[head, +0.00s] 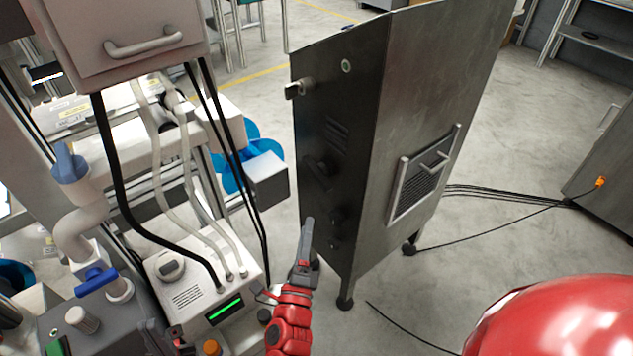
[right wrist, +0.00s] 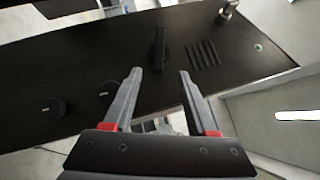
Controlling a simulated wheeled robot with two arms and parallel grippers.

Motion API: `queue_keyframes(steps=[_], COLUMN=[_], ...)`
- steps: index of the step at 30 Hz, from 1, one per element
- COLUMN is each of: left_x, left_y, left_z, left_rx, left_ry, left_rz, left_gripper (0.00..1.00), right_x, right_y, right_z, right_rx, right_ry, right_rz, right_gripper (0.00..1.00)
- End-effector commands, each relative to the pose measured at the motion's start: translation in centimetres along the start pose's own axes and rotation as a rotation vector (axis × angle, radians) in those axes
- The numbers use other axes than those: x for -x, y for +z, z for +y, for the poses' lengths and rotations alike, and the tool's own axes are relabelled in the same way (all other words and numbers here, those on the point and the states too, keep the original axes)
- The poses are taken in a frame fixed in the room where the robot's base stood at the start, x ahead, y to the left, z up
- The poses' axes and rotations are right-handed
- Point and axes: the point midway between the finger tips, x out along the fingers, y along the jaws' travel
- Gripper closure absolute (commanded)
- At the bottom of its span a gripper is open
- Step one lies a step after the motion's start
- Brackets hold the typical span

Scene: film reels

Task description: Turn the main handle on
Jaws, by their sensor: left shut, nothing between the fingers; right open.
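The main handle, a black bar-shaped turn handle (head: 320,168), is on the dark front panel of the tall metal cabinet (head: 415,110), below its vent slots. In the right wrist view the handle (right wrist: 158,46) stands upright in the picture, beyond the fingertips. My right gripper (head: 306,245) is in front of the panel's lower part in the head view. In the right wrist view it (right wrist: 160,80) is open and empty, its fingertips spread below the handle and apart from it. My left gripper (head: 175,341) shows only partly at the lower left edge of the head view, shut and mostly hidden.
A key lock (head: 299,88) sticks out near the panel's top. A machine with hoses and a grey control box (head: 205,285) stands left of my right arm. Cables (head: 500,193) lie on the floor at right.

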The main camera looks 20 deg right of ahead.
Motion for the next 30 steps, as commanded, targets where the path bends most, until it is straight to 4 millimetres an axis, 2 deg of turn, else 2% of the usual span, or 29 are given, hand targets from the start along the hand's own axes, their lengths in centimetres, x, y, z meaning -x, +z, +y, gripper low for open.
queue_keyframes(steps=[12,18,23,30], left_x=[1.8,2.2,2.3,2.3], left_y=[0.3,0.4,0.4,0.4], left_z=[0.1,0.1,0.1,0.1], left_rx=[0.000,0.000,0.000,0.000], left_ry=[0.000,0.000,0.000,0.000], left_rz=[0.000,0.000,0.000,0.000], left_gripper=[1.00,1.00,1.00,1.00], right_x=[-10.1,-13.3,-14.5,-14.6], right_y=[-0.2,-0.1,-0.1,-0.1], right_z=[0.1,0.1,0.1,0.1], right_rx=[-0.001,-0.001,0.000,0.000], right_ry=[-0.003,-0.001,0.000,0.002], right_rz=[0.004,0.003,0.003,0.001], right_gripper=[0.43,0.43,0.43,0.43])
